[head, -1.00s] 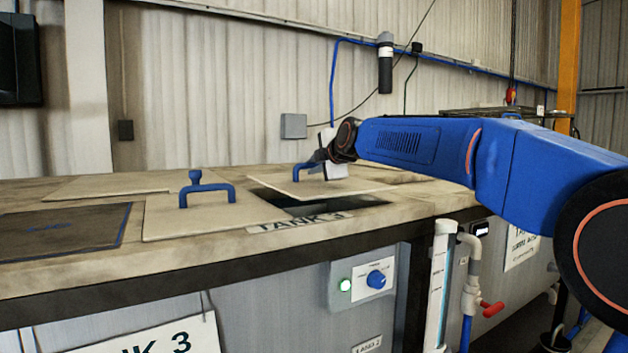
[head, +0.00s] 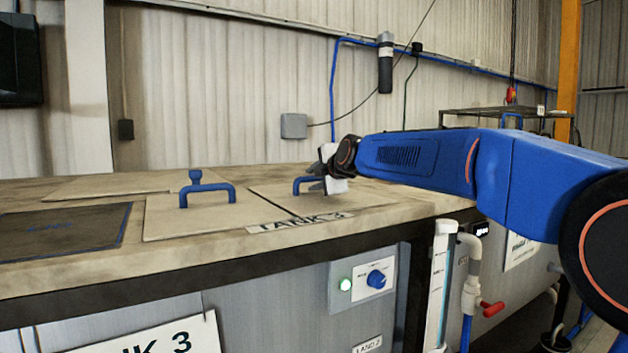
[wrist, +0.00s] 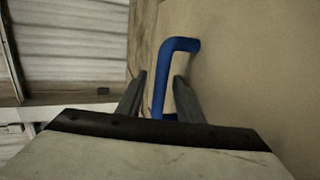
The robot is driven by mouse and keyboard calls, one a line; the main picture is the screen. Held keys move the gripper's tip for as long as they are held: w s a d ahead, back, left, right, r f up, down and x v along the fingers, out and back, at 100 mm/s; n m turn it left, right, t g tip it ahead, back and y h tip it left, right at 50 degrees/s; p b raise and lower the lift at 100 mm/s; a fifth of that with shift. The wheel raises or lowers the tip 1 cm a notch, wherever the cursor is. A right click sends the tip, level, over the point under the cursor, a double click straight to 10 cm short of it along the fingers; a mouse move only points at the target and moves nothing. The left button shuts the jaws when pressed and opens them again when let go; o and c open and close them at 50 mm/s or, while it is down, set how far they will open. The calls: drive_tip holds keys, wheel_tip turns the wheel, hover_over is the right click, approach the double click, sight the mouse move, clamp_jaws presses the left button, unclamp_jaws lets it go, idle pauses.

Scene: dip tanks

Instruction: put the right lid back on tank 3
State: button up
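The right lid (head: 352,203), a pale flat plate with a blue handle (head: 303,182), lies flat over the right part of the tank 3 opening, behind the TANK 3 label (head: 299,223). A thin dark seam shows beside the left lid (head: 163,222). My gripper (head: 316,179) is at the right lid's handle. In the wrist view, my gripper's fingers (wrist: 159,86) stand apart on either side of the blue handle (wrist: 176,48), with a small gap on the left. The lid surface (wrist: 255,60) fills the right of that view. The lid's far right edge is partly hidden by my arm.
The left lid has its own blue handle (head: 207,190) standing up near my gripper's left. A dark cover (head: 65,235) lies at the far left. A control box (head: 366,282) with a green light is on the tank front. The bench's front edge is clear.

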drive_tip(key=v, duration=1.1)
drive_tip(key=shift+s+d+r, duration=0.15)
drive_tip(key=shift+s, duration=0.3)
drive_tip(key=shift+s+d, duration=0.1)
drive_tip(key=shift+d, duration=0.05)
